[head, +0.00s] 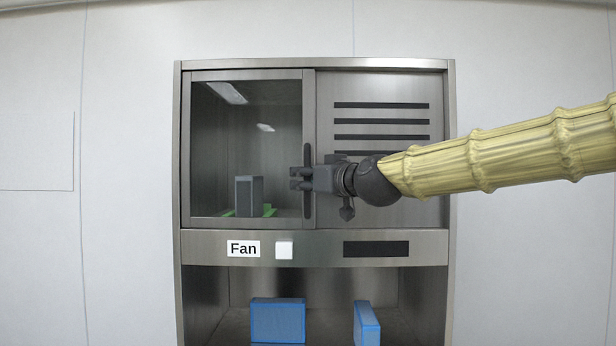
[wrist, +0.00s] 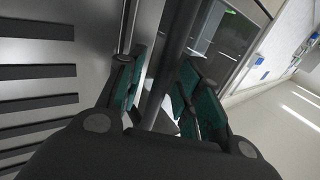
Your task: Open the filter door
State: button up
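The filter door (head: 245,76) is a glass door in a metal frame at the upper left of the steel cabinet. It looks shut in the head view. Its dark vertical handle (head: 307,207) is on the right edge of the frame. My gripper (head: 299,179) reaches in from the right at mid-height of the handle and hides part of it. In the wrist view, the handle bar (wrist: 180,48) runs between the fingers of my gripper (wrist: 165,88), with green pads on both sides. The fingers look open, with a narrow gap on the left of the bar.
A slotted panel (head: 380,88) is right of the door. Behind the glass stands a grey box (head: 248,195) on something green. Below are a "Fan" label (head: 243,249), a white button (head: 284,250) and two blue boxes (head: 277,321) (head: 366,324) in an open bay.

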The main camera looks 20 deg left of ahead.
grip_shut()
jog(key=shift+d, duration=0.15)
jog(key=w+d+b, duration=0.3)
jog(key=d+b, duration=0.1)
jog(key=d, duration=0.9)
jog(key=w+d+b, duration=0.4)
jog(key=d, duration=0.9)
jog(key=shift+w, duration=0.25)
jog(key=shift+d, duration=0.1)
grip_release()
